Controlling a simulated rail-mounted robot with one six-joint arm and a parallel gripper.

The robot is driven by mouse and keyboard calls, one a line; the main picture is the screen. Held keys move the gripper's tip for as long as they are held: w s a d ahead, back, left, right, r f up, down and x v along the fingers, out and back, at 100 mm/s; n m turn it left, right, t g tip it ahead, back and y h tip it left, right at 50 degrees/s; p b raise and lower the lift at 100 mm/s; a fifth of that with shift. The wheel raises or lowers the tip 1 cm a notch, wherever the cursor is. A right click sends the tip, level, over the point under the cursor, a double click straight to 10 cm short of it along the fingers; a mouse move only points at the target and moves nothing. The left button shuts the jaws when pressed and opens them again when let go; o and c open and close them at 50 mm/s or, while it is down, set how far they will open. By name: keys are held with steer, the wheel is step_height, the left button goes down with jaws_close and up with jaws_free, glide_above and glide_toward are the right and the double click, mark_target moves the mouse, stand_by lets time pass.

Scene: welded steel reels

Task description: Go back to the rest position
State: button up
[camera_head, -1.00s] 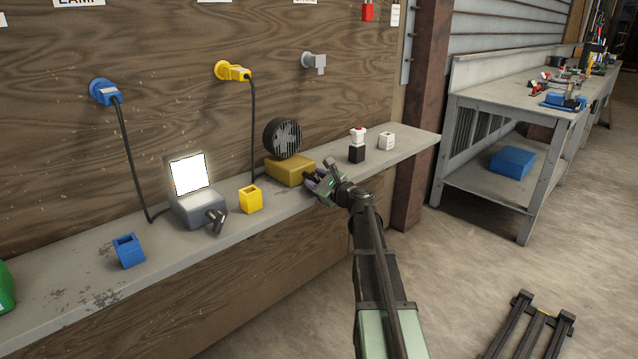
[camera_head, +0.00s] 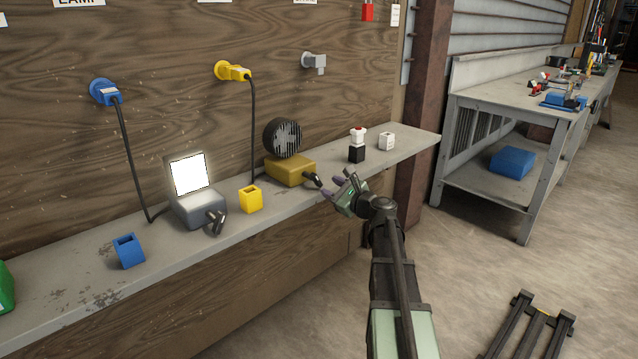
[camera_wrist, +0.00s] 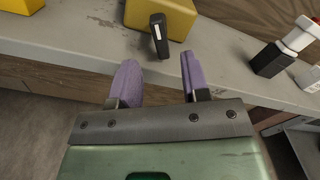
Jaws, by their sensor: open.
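My gripper (camera_head: 344,187) is open and empty just off the front edge of the grey shelf. In the wrist view its two purple fingers (camera_wrist: 160,84) stand apart. A black lever (camera_wrist: 158,36) on the front of the yellow fan base (camera_wrist: 175,14) shows beyond the gap between the fingers, apart from them. In the head view the fan (camera_head: 284,150) stands on its yellow base to the left of my gripper, and the lever (camera_head: 313,179) shows at the base's right end.
The shelf (camera_head: 60,280) also holds a lit lamp (camera_head: 190,175), a yellow holder (camera_head: 250,199), a blue holder (camera_head: 128,250), a black block with a red-and-white top (camera_head: 357,146) and a white block (camera_head: 387,141). A steel workbench (camera_head: 490,105) stands right. Open floor (camera_head: 470,270) lies between.

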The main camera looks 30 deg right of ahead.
stand_by(0.3)
steer(key=s+a+f+n+g+y, duration=0.1)
steer(key=s+a+f+n+g, duration=1.25)
steer(key=n, duration=0.45)
steer(key=s+a+f+n+g+h, duration=0.25)
steer(key=s+a+n, duration=0.25)
steer(key=a, duration=0.3)
steer(key=s+a+f+n+g+h, duration=0.1)
steer(key=s+a+n+h, duration=0.2)
steer(key=s+a+n, duration=0.35)
step_height(320, 180, up, 26)
steer(key=w+a+m+p, duration=0.1)
steer(key=m+p, duration=0.1)
steer(key=p, duration=2.4)
steer(key=shift+w, duration=0.3)
